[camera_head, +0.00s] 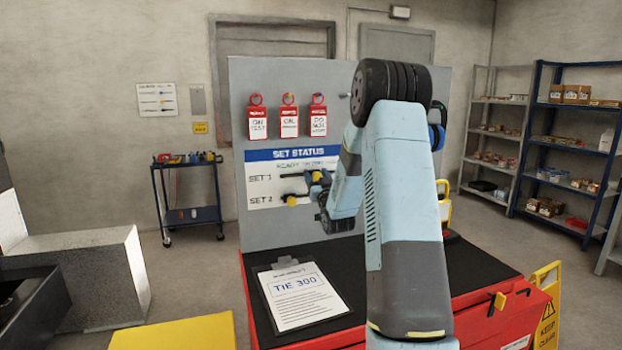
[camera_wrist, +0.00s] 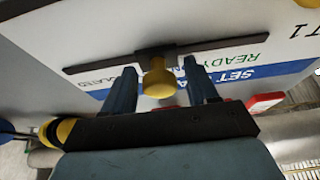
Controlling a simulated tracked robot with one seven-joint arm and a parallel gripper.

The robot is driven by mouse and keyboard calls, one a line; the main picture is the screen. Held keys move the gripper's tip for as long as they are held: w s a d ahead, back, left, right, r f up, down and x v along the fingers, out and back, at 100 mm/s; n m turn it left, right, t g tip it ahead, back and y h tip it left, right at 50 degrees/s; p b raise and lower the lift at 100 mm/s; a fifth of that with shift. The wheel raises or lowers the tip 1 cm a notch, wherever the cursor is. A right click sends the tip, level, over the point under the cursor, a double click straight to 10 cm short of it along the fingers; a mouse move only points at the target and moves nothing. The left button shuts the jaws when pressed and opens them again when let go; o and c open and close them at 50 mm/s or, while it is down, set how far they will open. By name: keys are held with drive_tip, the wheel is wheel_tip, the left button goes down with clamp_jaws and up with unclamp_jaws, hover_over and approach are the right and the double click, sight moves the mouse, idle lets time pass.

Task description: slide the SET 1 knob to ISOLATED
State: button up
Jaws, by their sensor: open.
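The SET 1 knob is a yellow knob (camera_wrist: 158,80) on a dark horizontal rail (camera_wrist: 95,64) in the wrist view, which shows the panel upside down. It sits near the middle of the rail, between the READY end and the ISOLATED end. My gripper (camera_wrist: 160,66) is open, with one blue finger on either side of the knob. Whether a finger touches it I cannot tell. In the head view my arm and gripper partly cover the SET STATUS board (camera_head: 262,165), including the right part of the SET 1 row.
The SET 2 knob (camera_head: 291,200) sits near the left of its row, below SET 1. Red tags (camera_head: 289,122) hang above the board. A clipboard (camera_head: 300,295) lies on the black bench top below. A tool cart (camera_head: 190,215) stands to the left.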

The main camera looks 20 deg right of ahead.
drive_tip(key=v, duration=1.3)
drive_tip(key=shift+s+f, duration=0.15)
drive_tip(key=shift+s, duration=0.2)
